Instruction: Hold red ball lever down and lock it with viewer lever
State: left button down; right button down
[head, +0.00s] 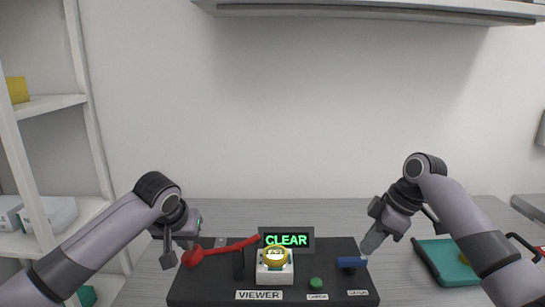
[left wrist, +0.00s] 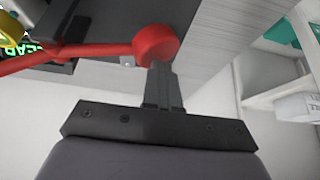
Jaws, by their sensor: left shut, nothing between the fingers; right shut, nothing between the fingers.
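The red ball lever (head: 222,249) slopes from its ball at the lower left up to the right, past a black post on the dark base panel (head: 205,290). My left gripper (head: 168,262) is shut and empty beside the ball's left side. In the left wrist view, its fingertips (left wrist: 160,68) are at the red ball (left wrist: 155,42); I cannot tell if they touch. A blue handle (head: 351,262) sits at the panel's right. My right gripper (head: 367,250) is shut just above and right of it. The VIEWER label (head: 259,295) is at the front; which part is the viewer lever is unclear.
A display (head: 287,239) reads CLEAR in green. In front of it, a white block (head: 274,274) bears a gold ring (head: 275,256). A green button (head: 315,283) sits to its right. A teal tray (head: 440,258) lies at the right; shelves (head: 65,215) stand at the left.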

pick_arm(q)
notch_tip(320, 180, up, 10)
dwell(1.0)
